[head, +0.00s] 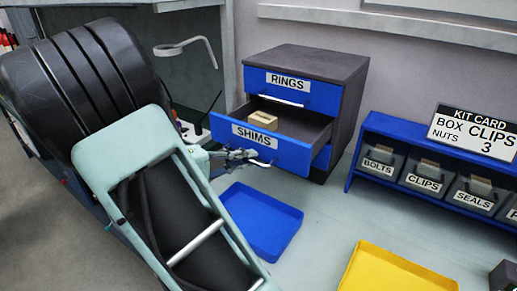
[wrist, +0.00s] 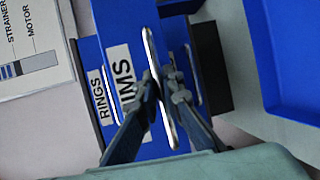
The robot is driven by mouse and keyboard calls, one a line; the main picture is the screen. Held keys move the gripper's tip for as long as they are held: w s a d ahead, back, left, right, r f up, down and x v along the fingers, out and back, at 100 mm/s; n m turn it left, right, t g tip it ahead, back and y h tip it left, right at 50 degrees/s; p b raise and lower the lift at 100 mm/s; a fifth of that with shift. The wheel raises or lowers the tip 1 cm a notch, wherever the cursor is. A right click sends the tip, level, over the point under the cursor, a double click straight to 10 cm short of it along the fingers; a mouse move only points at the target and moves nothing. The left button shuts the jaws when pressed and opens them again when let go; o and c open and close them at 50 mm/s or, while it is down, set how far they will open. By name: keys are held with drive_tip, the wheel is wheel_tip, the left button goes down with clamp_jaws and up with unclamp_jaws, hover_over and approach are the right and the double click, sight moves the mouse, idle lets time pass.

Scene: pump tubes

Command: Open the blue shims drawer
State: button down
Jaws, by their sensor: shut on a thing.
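The blue shims drawer (head: 285,151) is the middle drawer of a dark cabinet (head: 345,80) and stands pulled well out. A small tan block (head: 263,120) sits inside it. In the wrist view, my gripper (wrist: 165,90) is shut on the drawer's silver handle (wrist: 150,48), with a finger on each side of the bar. The SHIMS label is partly hidden by a finger there. The rings drawer (head: 320,97) above is closed.
A blue tray (head: 262,222) lies on the table below the open drawer. A yellow tray (head: 395,270) is at the front right. A blue rack (head: 368,125) with labelled bins and a kit card (head: 475,132) stands at the right. A lamp (head: 185,46) is behind my arm.

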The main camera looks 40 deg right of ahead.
drive_tip(key=shift+s+a, duration=0.2)
drive_tip(key=shift+a, duration=0.5)
drive_tip(key=shift+s+a, duration=0.2)
drive_tip(key=shift+a, duration=0.45)
drive_tip(key=c, duration=2)
unclamp_jaws()
drive_tip(key=shift+c, duration=0.2)
drive_tip(key=v, duration=1.2)
